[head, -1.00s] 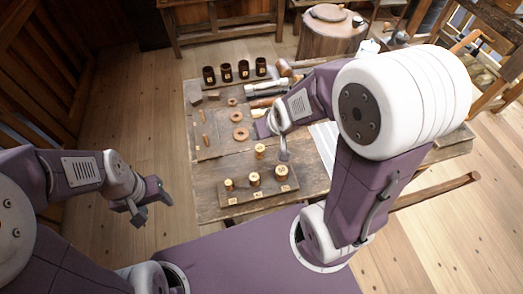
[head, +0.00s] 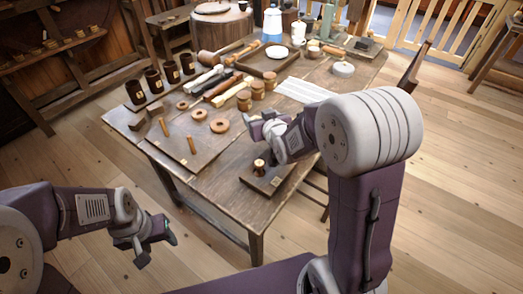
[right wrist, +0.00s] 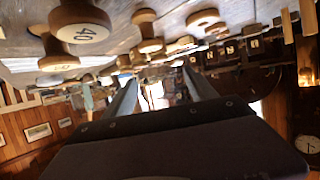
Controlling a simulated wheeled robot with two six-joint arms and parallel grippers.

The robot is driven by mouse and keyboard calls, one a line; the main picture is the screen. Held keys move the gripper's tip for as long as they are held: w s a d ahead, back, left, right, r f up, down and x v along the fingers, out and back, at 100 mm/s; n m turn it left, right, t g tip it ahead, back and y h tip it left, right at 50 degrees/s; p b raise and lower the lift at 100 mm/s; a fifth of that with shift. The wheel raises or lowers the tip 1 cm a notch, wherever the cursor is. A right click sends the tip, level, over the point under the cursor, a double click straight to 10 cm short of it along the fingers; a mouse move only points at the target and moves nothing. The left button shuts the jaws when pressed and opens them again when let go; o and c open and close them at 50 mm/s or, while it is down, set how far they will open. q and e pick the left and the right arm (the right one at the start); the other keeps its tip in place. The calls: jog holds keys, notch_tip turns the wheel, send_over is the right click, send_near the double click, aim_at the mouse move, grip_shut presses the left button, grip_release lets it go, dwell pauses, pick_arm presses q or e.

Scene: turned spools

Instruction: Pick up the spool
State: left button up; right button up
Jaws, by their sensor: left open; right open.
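My right arm hides the board's right part. My right gripper (head: 256,125) is open and empty above the table, behind that spool in the head view. In the right wrist view, which looks upside down, a spool marked 40 (right wrist: 80,30) is close at the top left, with another spool (right wrist: 58,62) below it and one (right wrist: 148,35) to its right. None is between the fingers. My left gripper (head: 152,243) is open and empty, left of the table.
Several dark cups (head: 154,80) line the table's left edge. Rings (head: 219,126) and pegs lie on a flat board (head: 180,150). Several wooden jars (head: 257,90), a mallet (head: 215,57) and a tray (head: 262,68) stand behind.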

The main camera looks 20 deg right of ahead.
jog(key=b, duration=0.2)
send_over(260, 144)
notch_tip(260, 144, down, 4)
jog(key=shift+a+f, duration=0.1)
jog(key=shift+f, duration=0.15)
jog(key=shift+d+f, duration=0.2)
jog(key=shift+r, duration=0.1)
jog(key=shift+w+a, duration=0.2)
jog(key=shift+w, duration=0.05)
jog(key=x, duration=0.2)
jog(key=shift+w+f+b, duration=0.25)
jog(key=shift+f+b, duration=0.05)
jog(key=shift+b, duration=0.1)
jog(key=x, duration=0.4)
jog(key=b+x, duration=0.1)
jog(key=x, duration=0.1)
jog(key=shift+d, duration=0.4)
pick_arm(q)
notch_tip(260, 144, down, 6)
jog(key=shift+d+r, duration=0.15)
pick_arm(e)
jog(key=shift+r, duration=0.1)
grip_shut()
